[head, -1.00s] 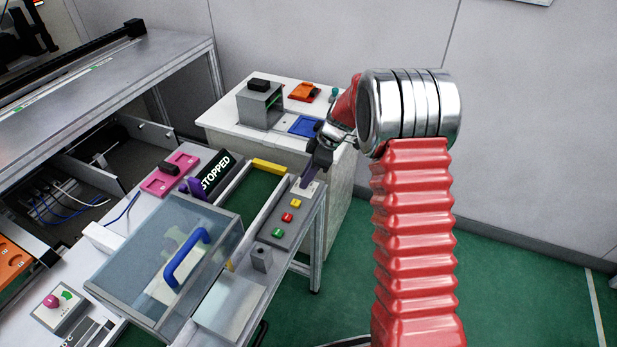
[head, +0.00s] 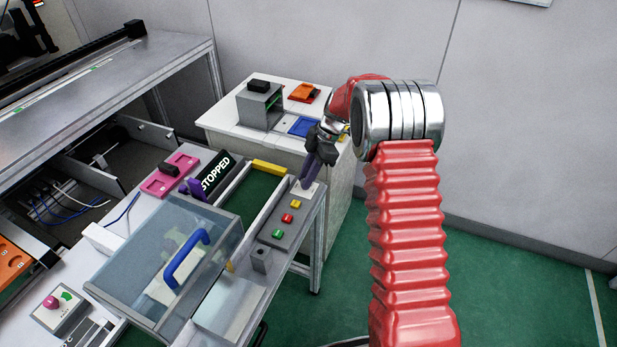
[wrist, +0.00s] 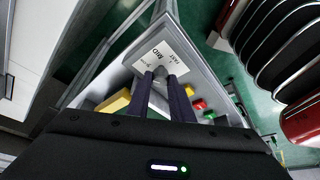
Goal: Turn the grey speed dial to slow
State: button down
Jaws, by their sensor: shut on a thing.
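My gripper (head: 306,182) points down at the far end of the grey control panel (head: 272,234). Its purple-grey fingers are shut on the grey speed dial (wrist: 160,72), which is mostly hidden between the fingertips. In the wrist view my gripper (wrist: 161,78) is over a white label plate (wrist: 150,55). Which mark the dial points at cannot be told. The sign (head: 216,174) reads STOPPED.
Red, yellow and green buttons (head: 287,218) sit on the panel close to the dial. A yellow block (head: 269,167) and a green belt (head: 258,189) lie to the left. A clear cover with a blue handle (head: 187,258) stands nearer. A white table (head: 222,117) is behind.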

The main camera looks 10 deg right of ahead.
jog(key=shift+s+f, duration=0.15)
jog(key=c, duration=1.9)
grip_release()
jog(key=o, duration=0.3)
jog(key=shift+o, duration=0.2)
jog(key=shift+r, duration=0.2)
jog(key=v, duration=1.3)
jog(key=shift+d+r, duration=0.15)
jog(key=shift+r, duration=0.1)
